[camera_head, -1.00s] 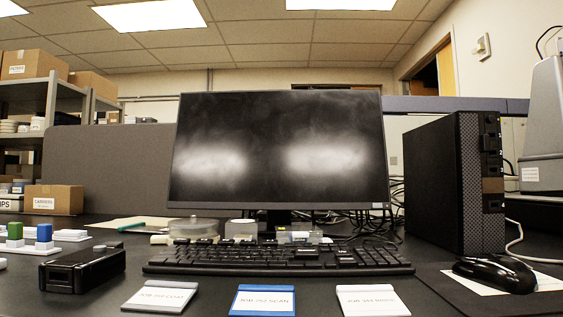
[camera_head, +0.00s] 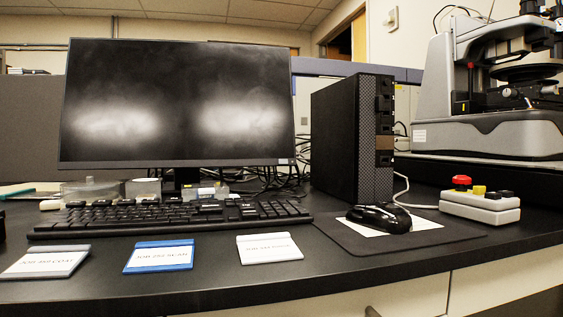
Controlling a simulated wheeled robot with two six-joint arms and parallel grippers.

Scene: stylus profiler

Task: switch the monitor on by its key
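The monitor (camera_head: 178,104) stands on the bench at the left of the head view. Its screen is dark apart from two blurred bright patches that look like reflections. A small pale mark (camera_head: 284,161) sits at the lower right corner of its bezel. I cannot make out the key itself at this size. Neither of my grippers is in view.
A black keyboard (camera_head: 170,217) and three job cards, one blue-edged (camera_head: 160,256), lie before the monitor. A black computer tower (camera_head: 343,138), mouse (camera_head: 379,217), control box with red button (camera_head: 481,206) and profiler (camera_head: 490,135) stand to the right. Bare bench shows along the front edge.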

